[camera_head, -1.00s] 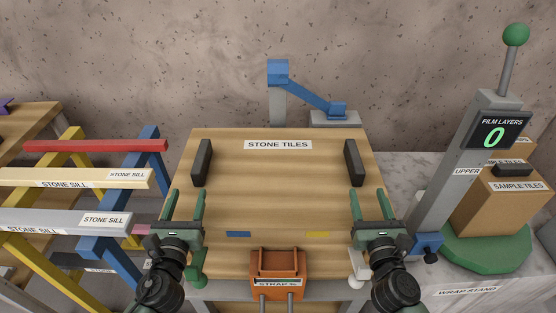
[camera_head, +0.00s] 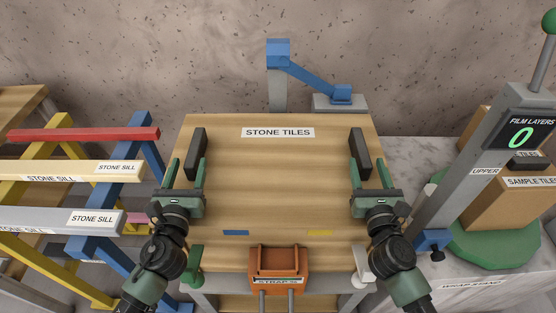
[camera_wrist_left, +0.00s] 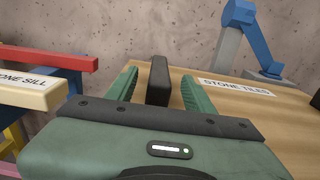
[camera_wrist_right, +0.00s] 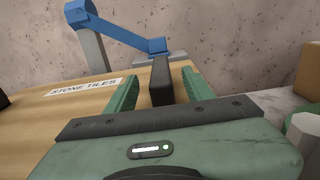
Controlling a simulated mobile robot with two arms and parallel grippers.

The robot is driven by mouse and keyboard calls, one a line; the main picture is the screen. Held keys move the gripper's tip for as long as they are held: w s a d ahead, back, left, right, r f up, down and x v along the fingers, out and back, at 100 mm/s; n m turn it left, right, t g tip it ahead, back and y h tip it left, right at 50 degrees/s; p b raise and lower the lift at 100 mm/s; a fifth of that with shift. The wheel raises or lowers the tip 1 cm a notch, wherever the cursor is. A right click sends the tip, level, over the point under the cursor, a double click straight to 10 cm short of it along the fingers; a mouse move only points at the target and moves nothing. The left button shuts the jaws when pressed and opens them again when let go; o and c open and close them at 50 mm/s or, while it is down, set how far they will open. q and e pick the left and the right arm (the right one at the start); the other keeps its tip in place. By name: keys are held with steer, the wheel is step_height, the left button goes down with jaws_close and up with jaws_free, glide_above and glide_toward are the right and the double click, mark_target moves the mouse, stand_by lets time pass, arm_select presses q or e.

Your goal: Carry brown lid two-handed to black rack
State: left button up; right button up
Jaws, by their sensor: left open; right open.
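The brown lid (camera_head: 275,185) is a wide wooden board labelled STONE TILES, with a black bar handle near each side. My left gripper (camera_head: 188,162) is open at the left handle (camera_head: 198,145); in the left wrist view that handle (camera_wrist_left: 158,80) stands between the spread fingers. My right gripper (camera_head: 368,162) is open at the right handle (camera_head: 359,150); in the right wrist view it (camera_wrist_right: 161,82) also stands between the fingers. Neither gripper is shut on a handle. I cannot make out a black rack in these views.
An orange strap holder (camera_head: 278,268) stands at the lid's front edge. A blue jointed arm (camera_head: 312,76) is behind it. Coloured trestles with STONE SILL bars (camera_head: 75,172) are left. A grey post with a film counter (camera_head: 521,132) and a cardboard box (camera_head: 510,205) are right.

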mark_target(194, 146)
arm_select(q)
steer(key=w, duration=0.7)
steer(key=shift+w, duration=0.3)
arm_select(e)
steer(key=w, duration=0.7)
steer(key=shift+w, duration=0.35)
arm_select(q)
jaws_close()
arm_select(e)
jaws_close()
